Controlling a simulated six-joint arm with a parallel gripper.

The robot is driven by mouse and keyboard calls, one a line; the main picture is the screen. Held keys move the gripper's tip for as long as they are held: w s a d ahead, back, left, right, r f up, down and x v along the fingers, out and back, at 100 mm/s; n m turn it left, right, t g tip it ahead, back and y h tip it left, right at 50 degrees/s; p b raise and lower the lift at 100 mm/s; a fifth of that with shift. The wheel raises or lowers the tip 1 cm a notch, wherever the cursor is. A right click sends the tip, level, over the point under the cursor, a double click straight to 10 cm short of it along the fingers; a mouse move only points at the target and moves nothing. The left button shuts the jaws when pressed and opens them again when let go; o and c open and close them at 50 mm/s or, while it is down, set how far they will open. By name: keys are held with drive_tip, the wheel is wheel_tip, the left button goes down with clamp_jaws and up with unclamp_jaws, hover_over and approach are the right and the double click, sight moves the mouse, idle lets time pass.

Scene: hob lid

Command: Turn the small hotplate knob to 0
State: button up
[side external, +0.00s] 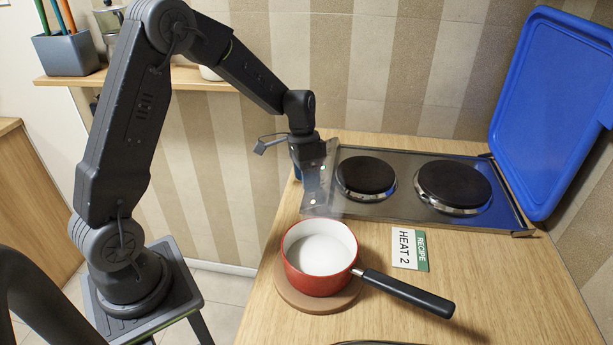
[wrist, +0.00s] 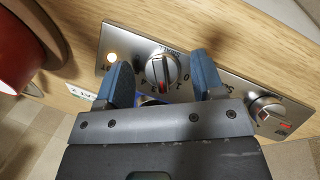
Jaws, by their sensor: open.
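In the wrist view, a round silver knob (wrist: 162,70) stands on the metal control panel, with a label above it, partly legible and upside down, that looks like SMALL. It has a red mark at its lower side; the exact number it points at is hard to read. My gripper (wrist: 161,78) is open, its two blue fingers on either side of this knob, with gaps to it. In the side view my gripper (side external: 297,172) is at the left end of the hob (side external: 405,213); the knobs are hidden there. The smaller hotplate (side external: 366,175) is bare.
A second knob (wrist: 265,112) and a lit lamp (wrist: 112,57) are on the panel. A red saucepan (side external: 312,275) with white contents stands on a round board, its handle pointing right. A recipe card (side external: 409,248) reads HEAT 2. The blue lid (side external: 550,110) stands raised.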

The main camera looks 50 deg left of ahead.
drive_tip(key=c, duration=0.9)
drive_tip(key=shift+n, duration=0.3)
drive_tip(key=n+h, duration=0.1)
drive_tip(key=n, duration=0.1)
drive_tip(key=n+h, duration=0.1)
drive_tip(key=n, duration=0.2)
drive_tip(key=shift+a+h, duration=0.1)
drive_tip(key=shift+h, duration=0.3)
drive_tip(key=n+h, duration=0.1)
drive_tip(key=n, duration=0.1)
drive_tip(key=n+h, duration=0.1)
drive_tip(key=n, duration=0.2)
drive_tip(key=shift+t, duration=0.4)
drive_tip(key=shift+n, duration=0.4)
drive_tip(key=o, duration=0.9)
